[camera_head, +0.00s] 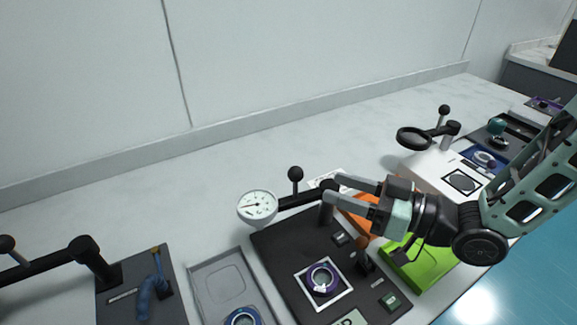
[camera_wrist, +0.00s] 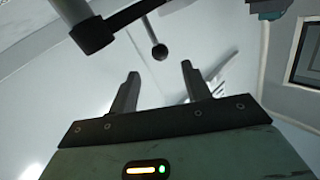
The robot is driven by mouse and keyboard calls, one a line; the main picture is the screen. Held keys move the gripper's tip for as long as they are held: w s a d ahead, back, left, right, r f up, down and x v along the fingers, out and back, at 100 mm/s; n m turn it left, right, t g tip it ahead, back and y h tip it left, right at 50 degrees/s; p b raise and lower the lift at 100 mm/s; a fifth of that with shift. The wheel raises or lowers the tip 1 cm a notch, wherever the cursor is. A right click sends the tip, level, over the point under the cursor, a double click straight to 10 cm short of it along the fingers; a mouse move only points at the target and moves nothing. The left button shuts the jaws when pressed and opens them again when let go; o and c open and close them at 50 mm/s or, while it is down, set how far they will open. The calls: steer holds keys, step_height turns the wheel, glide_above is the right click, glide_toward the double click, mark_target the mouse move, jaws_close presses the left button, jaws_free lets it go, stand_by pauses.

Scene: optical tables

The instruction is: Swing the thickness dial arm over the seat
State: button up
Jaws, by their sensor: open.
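The thickness dial (camera_head: 257,205) has a white round face and sits at the left end of a black arm (camera_head: 303,197). A black ball knob (camera_head: 295,174) stands up from that arm. The dial hangs near the back-left corner of the black base plate (camera_head: 280,250), away from the seat. The seat (camera_head: 322,279) is a purple ring on a white square. My gripper (camera_head: 328,190) is open and empty by the arm's post end, right of the knob. In the wrist view the knob (camera_wrist: 159,53) shows beyond and between the open fingertips (camera_wrist: 160,68).
A grey tray (camera_head: 208,285) with a blue ring lies left of the plate. Another black-armed stand (camera_head: 90,255) is at far left. A green bin (camera_head: 415,272) and an orange item (camera_head: 362,215) are under my arm. A magnifier stand (camera_head: 413,138) is at right. The counter behind is clear.

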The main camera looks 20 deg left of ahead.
steer(key=w+a+p, duration=0.1)
steer(key=a, duration=1)
steer(key=shift+w+p, duration=0.15)
steer(key=shift+p, duration=0.15)
steer(key=shift+c, duration=0.3)
jaws_close()
